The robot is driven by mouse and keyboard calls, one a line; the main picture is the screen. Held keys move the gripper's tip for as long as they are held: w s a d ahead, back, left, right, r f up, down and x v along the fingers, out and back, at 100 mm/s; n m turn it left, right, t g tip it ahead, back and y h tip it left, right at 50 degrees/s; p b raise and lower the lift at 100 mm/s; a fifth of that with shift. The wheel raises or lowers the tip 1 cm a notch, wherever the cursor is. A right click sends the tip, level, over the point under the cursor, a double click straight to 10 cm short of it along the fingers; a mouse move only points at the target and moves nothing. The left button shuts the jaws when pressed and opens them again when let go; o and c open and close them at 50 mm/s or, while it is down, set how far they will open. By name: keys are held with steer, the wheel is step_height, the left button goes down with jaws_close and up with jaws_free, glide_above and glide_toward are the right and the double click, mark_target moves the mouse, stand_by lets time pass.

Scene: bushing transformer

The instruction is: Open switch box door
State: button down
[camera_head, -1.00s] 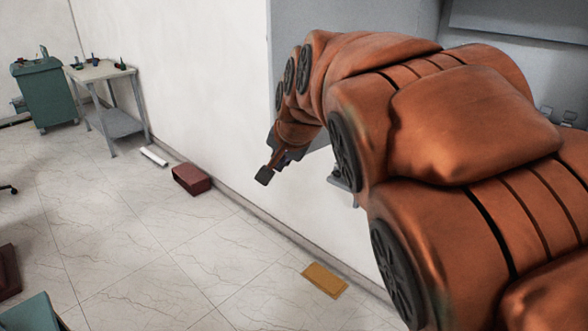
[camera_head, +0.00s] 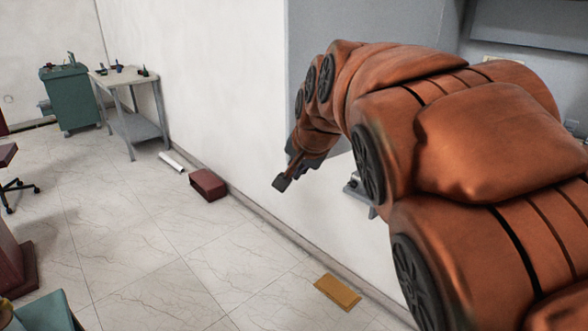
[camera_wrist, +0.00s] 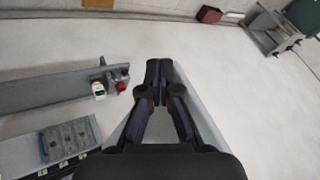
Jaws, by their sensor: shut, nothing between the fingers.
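A large grey panel (camera_head: 325,35) stands against the white wall behind my arm; it may be the switch box or its door, but my arm covers much of it. My gripper (camera_head: 282,183) is shut and empty, beside the panel's lower left, in front of the wall. In the wrist view my gripper (camera_wrist: 157,70) has its fingertips together. A grey panel or edge (camera_wrist: 200,110) shows behind the fingers, and I cannot tell if they touch it. No handle is clearly visible.
In the wrist view, a grey shelf (camera_wrist: 50,92) with small items and a grey unit (camera_wrist: 68,140) are at left. A dark red box (camera_head: 208,184) and yellow mat (camera_head: 337,291) lie along the wall. A table (camera_head: 130,85) and green cabinet (camera_head: 70,97) stand farther back.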

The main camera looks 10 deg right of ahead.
steer(key=s+a+f+b+v, duration=0.1)
steer(key=s+b+v, duration=0.15)
steer(key=v, duration=0.85)
steer(key=s+d+f+n+g, duration=0.2)
steer(key=s+f+g, duration=0.1)
steer(key=s+f, duration=0.6)
steer(key=s+d+f+n+g, duration=0.2)
steer(key=s+d+f+g, duration=0.1)
steer(key=s+f, duration=0.6)
steer(key=s+d+f+n+g+h, duration=0.1)
steer(key=s+d+f+n+g, duration=0.1)
steer(key=s+f, duration=0.8)
step_height(320, 180, down, 2)
steer(key=shift+d+f+n+g+b, duration=0.1)
steer(key=shift+d+n+g+b, duration=0.3)
steer(key=shift+n+g, duration=0.1)
